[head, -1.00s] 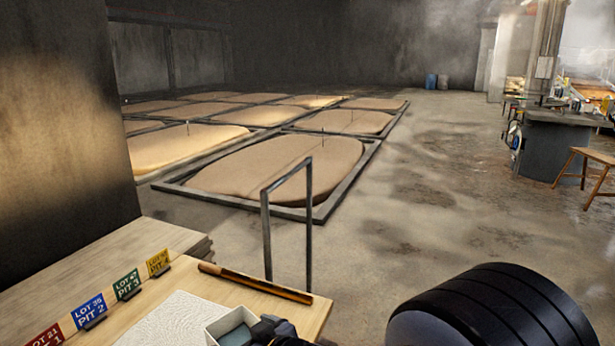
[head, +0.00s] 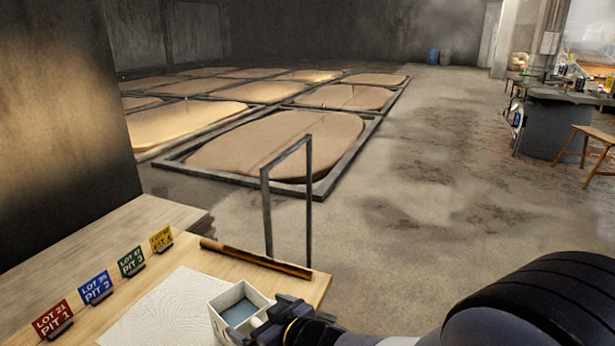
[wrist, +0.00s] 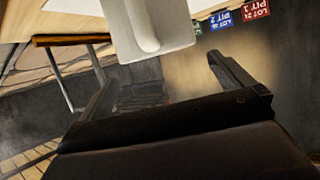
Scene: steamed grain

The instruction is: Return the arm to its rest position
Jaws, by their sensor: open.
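My gripper (head: 275,322) is at the bottom of the head view, just right of a small white square container (head: 240,308) with a grey-blue inside. In the wrist view the two dark fingers of my gripper (wrist: 163,75) stand wide apart with nothing held between them. The white container (wrist: 145,35) with its handle shows just beyond the fingertips. The container stands upright on the wooden table, at the edge of a white textured sheet (head: 160,312). Whether a finger touches it cannot be told. My arm fills the lower right of the head view.
A dark-ended wooden rod (head: 255,259) lies along the table's far edge. Coloured lot tags (head: 97,287) stand in a row at the left. A metal frame (head: 309,200) rises behind the table. Grain beds (head: 275,145) lie beyond; the floor (head: 430,190) at right is open.

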